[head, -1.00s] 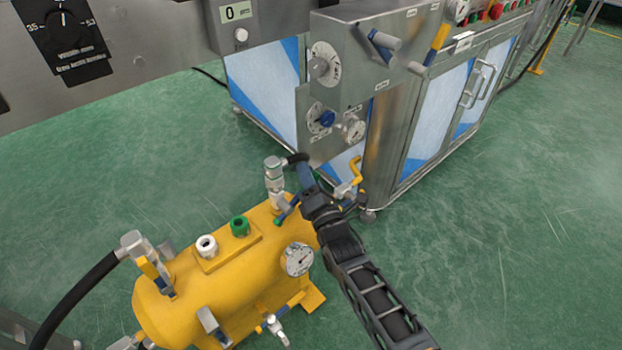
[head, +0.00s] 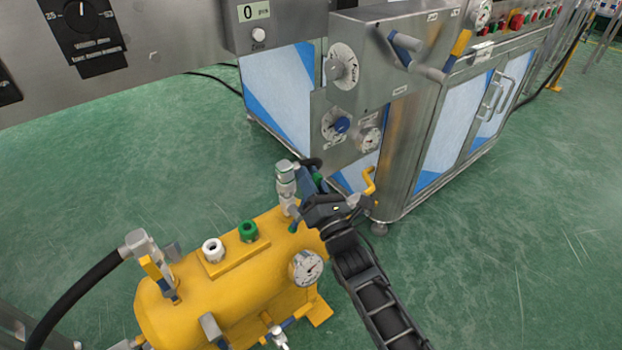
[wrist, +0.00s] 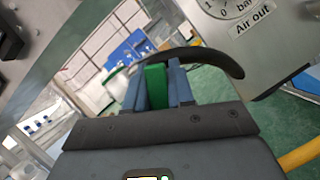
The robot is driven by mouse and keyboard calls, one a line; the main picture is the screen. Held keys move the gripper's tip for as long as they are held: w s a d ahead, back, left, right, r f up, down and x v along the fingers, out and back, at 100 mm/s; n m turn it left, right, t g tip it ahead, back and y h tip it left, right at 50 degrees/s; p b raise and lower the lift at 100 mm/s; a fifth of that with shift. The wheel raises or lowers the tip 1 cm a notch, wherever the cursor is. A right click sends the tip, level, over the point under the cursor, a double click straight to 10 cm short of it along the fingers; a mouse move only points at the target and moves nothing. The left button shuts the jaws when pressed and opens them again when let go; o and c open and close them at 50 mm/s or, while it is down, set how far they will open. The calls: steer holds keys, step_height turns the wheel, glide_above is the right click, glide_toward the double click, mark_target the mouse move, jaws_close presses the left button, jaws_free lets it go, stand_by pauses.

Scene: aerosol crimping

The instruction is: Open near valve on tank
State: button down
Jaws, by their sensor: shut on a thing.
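The yellow tank (head: 235,292) stands on the floor at lower left in the head view. A silver valve (head: 286,180) rises from its right end, with a dark hose at its top. My gripper (head: 315,180) is right beside this valve. In the wrist view my gripper (wrist: 155,78) has its blue-grey fingers closed around a green handle piece (wrist: 155,88). A bit of green also shows at the fingers in the head view. My wrist hides much of the handle. At the tank's left end another valve has a yellow lever (head: 153,270) and a black hose.
A steel machine cabinet (head: 405,150) with knobs and gauges stands just behind the gripper. A yellow bent handle (head: 369,182) sticks out near my wrist. White (head: 213,250) and green (head: 248,231) fittings and a gauge (head: 306,267) are on the tank. Green floor is clear at right.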

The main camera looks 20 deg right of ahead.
steer(key=shift+f, duration=0.1)
steer(key=c, duration=1.1)
jaws_free()
steer(key=shift+o, duration=0.2)
